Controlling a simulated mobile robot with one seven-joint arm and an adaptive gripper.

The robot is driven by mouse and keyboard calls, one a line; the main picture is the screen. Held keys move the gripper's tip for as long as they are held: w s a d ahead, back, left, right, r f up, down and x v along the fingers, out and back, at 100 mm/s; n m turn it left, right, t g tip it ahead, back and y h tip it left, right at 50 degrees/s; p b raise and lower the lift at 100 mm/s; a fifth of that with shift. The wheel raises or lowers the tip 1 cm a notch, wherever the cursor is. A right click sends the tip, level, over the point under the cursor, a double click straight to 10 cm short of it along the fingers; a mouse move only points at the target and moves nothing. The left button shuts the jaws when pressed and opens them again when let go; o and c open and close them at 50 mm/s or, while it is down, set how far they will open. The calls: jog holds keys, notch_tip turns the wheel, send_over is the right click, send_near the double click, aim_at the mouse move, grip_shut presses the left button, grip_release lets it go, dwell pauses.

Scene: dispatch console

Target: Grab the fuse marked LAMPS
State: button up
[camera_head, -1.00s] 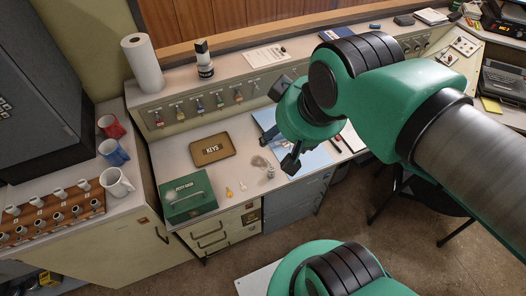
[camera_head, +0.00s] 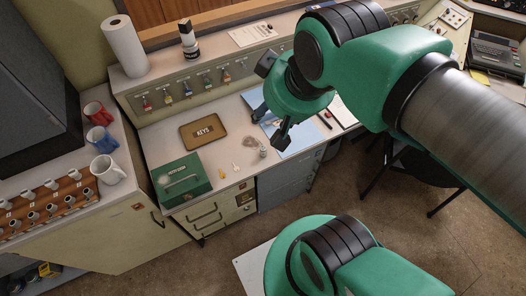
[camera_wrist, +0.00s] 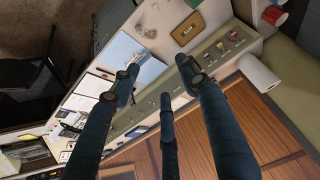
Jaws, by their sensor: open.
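A brown wooden rack (camera_head: 66,209) on the left counter holds two rows of small white cylindrical pieces with dark ends, which look like fuses. Small pale labels sit between the rows, but they are too small to read, so I cannot tell which fuse is marked LAMPS. My gripper (camera_head: 270,102) is open over the desk, far right of the rack. Its three spread fingers show in the wrist view (camera_wrist: 158,76) with nothing between them. The rack is not seen in the wrist view.
Red mug (camera_head: 95,111), blue mug (camera_head: 101,139) and white mug (camera_head: 107,170) stand right of the rack. A dark grey cabinet (camera_head: 35,90) rises behind it. A green cash box (camera_head: 181,180) and KEYS tray (camera_head: 204,132) lie on the desk. A paper roll (camera_head: 124,46) stands on the ledge.

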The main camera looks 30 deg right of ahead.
jog(key=shift+w, duration=0.15)
jog(key=g, duration=0.6)
send_over(262, 147)
notch_tip(262, 147, down, 36)
jog(key=shift+f+p, duration=0.35)
jog(key=shift+f, duration=0.05)
jog(key=shift+f+b, duration=0.7)
jog(key=shift+f, duration=3.6)
